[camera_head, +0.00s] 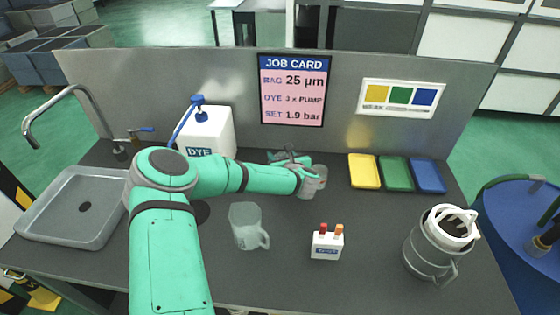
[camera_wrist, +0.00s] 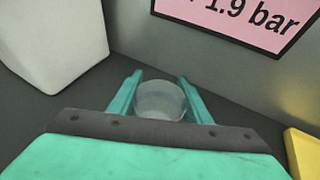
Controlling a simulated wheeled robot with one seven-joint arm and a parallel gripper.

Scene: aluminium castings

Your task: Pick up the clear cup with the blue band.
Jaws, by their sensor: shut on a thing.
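A clear cup (camera_wrist: 160,100) is between the two teal fingers of my gripper (camera_wrist: 158,92) in the wrist view. The fingers are along its left and right sides, and my gripper is shut on it. I see its round rim and part of its wall; no blue band shows from here. In the head view my gripper (camera_head: 290,158) is at the back of the bench, below the job card, and the cup cannot be made out clearly there. Whether the cup touches the bench is hard to tell.
A white dye container (camera_head: 218,132) stands left of my gripper. Yellow (camera_head: 364,171), green (camera_head: 397,173) and blue (camera_head: 428,175) trays lie to the right. A clear jug (camera_head: 246,226), a small white holder (camera_head: 326,245) and a large jug (camera_head: 430,252) stand nearer. The back panel (camera_head: 215,75) is close behind.

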